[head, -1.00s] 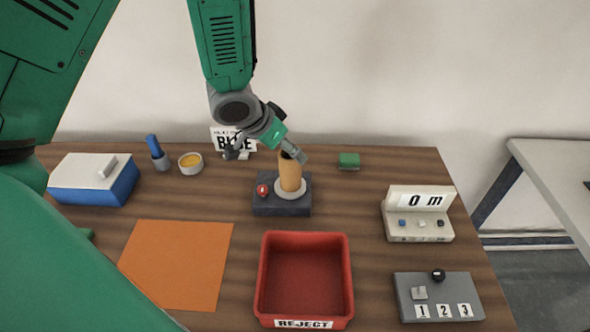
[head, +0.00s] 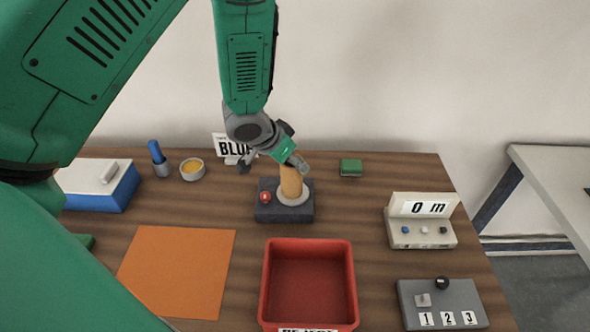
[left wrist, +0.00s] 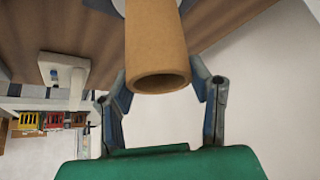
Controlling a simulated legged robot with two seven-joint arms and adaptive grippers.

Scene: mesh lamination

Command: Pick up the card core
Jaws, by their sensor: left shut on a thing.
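The card core is a tan hollow tube (head: 291,182). It stands upright on the round grey plate of a dark base (head: 284,214) with a red button. My left gripper (head: 291,163) comes down from above and behind and is shut on the upper part of the core. In the left wrist view the core (left wrist: 157,45) lies between the two fingers (left wrist: 162,88), its open end facing the camera. My right gripper is not in view.
A red reject bin (head: 309,284) stands in front of the base. An orange sheet (head: 177,271) lies to the left. A green block (head: 350,167), a meter display (head: 421,220) and a grey numbered panel (head: 441,304) are on the right.

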